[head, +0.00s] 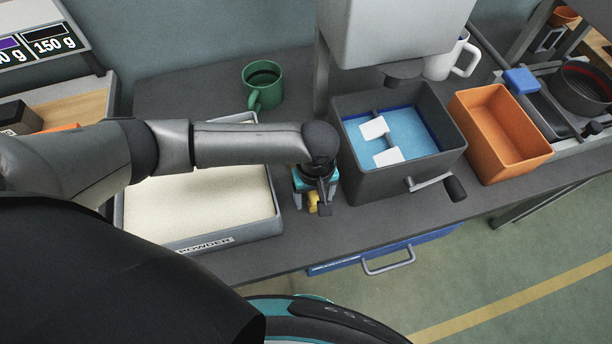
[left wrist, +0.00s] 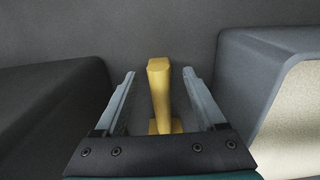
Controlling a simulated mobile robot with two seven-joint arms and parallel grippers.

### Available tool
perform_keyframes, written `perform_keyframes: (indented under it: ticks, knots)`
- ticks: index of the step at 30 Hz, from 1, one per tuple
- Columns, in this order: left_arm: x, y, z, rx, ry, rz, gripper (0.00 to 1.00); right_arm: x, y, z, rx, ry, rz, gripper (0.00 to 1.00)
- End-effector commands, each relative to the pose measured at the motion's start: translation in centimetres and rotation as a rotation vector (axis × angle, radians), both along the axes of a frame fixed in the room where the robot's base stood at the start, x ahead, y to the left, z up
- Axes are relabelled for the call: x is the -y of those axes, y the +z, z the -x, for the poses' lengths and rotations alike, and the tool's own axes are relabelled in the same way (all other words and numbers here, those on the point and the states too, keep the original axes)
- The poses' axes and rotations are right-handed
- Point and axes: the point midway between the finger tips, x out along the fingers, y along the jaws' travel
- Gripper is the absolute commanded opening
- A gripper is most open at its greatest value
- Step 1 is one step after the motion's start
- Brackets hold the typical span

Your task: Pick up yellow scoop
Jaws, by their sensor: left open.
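The yellow scoop (head: 313,199) is mostly hidden under my left gripper in the head view, in the gap between the powder tray and the dark grey box. In the left wrist view its yellow handle (left wrist: 160,95) stands between the two fingers, with a gap on each side. My left gripper (left wrist: 158,95) is open around the handle, and it also shows in the head view (head: 318,200). The scoop's bowl is not clearly visible. My right gripper is not in view.
The powder tray (head: 212,237) is close on the left of my left gripper. The dark grey box (head: 385,188) with a crank handle (head: 452,188) is close on the right. An orange bin (head: 520,165), a green mug (head: 264,84) and a white mug (head: 440,66) stand farther off.

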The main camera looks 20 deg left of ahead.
Motion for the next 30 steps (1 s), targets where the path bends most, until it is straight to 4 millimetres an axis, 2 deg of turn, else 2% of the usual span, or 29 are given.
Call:
perform_keyframes:
  ticks: [1, 4, 12, 30]
  knots:
    - [0.0, -0.9, 0.0, -0.001, 0.001, -0.001, 0.72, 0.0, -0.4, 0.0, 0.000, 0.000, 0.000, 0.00]
    - [0.0, -1.8, 0.0, 0.000, -0.001, 0.000, 0.72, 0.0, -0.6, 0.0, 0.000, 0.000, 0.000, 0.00]
    - [0.1, -2.0, 0.0, 0.001, -0.001, 0.001, 0.72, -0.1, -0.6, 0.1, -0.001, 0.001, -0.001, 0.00]
    - [0.0, -2.0, 0.0, 0.000, 0.000, 0.000, 0.05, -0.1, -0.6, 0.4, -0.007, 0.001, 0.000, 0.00]
